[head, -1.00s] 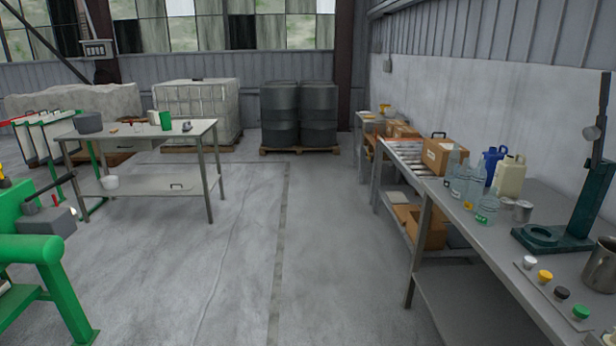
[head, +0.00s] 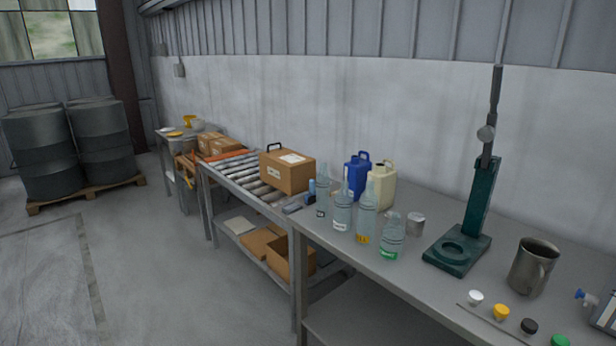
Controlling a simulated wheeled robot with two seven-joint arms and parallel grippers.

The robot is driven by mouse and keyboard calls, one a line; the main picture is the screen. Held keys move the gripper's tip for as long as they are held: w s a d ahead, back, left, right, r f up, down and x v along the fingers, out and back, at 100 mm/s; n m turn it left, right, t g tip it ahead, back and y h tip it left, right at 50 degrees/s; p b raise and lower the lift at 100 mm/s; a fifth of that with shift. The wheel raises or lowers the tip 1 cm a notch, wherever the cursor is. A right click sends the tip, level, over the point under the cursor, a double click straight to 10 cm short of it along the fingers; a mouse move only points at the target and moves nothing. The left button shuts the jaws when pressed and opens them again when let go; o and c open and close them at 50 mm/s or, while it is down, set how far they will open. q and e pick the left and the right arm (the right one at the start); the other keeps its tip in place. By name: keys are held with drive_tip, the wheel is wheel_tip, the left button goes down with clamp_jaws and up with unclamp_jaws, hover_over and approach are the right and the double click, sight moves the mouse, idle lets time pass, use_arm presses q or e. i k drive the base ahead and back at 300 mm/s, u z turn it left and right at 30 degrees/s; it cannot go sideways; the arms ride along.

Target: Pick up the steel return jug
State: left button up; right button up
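The steel jug (head: 532,267) stands upright on the grey workbench (head: 420,287) at the right of the head view. It is a grey metal jug, and its handle faces the front right. Neither of my grippers shows in the head view.
A green press stand (head: 462,245) stands left of the jug. Several coloured caps (head: 501,312) lie in front of it, and a blue-tapped device (head: 600,308) is at the right edge. Clear bottles (head: 367,212), a blue jerrycan (head: 356,176) and a cream jerrycan (head: 381,187) stand farther left. Open floor lies at left.

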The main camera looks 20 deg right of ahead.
sight(536, 259)
drive_tip(key=z, duration=1)
drive_tip(key=i, duration=1)
drive_tip(key=z, duration=0.75)
